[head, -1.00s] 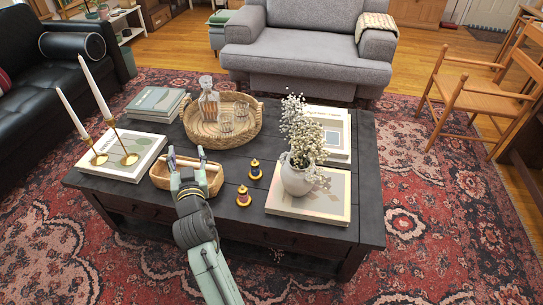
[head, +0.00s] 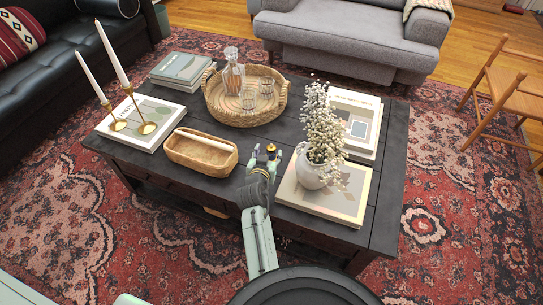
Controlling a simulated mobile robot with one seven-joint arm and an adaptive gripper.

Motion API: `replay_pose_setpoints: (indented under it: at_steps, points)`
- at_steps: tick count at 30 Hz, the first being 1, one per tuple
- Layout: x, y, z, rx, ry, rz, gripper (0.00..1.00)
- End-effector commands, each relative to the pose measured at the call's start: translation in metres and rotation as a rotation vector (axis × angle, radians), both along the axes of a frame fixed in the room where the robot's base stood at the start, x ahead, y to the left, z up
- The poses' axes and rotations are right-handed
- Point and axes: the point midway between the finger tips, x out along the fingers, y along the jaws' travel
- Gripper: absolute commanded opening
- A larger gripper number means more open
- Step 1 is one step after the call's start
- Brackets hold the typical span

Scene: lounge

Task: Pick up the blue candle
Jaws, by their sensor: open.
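A small dark candle-like piece with a gold top (head: 271,149) stands on the dark coffee table (head: 205,112). It looks like the dark blue one of the two small pieces seen earlier; its lower part is hidden by my gripper. My gripper (head: 266,155) is open at the table's middle, and the piece shows between its fingertips. I cannot tell if they touch it. The second small piece is hidden behind my gripper or arm.
Close by are a wicker basket (head: 190,158) on the left and a white flower vase (head: 309,171) on a book (head: 343,207) on the right. Behind is a woven tray (head: 212,101) with a decanter (head: 233,76). White tapers (head: 113,52) stand at left.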

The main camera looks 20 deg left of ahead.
Motion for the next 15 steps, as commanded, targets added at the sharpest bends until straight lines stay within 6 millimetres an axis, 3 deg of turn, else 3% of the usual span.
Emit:
replay_pose_setpoints:
  at_steps: [8, 15]
  points:
    - [0.038, 0.003, -0.01, -0.001, -0.001, -0.001, 0.52]
    - [0.044, 0.004, -0.015, 0.0, 0.0, 0.0, 0.52]
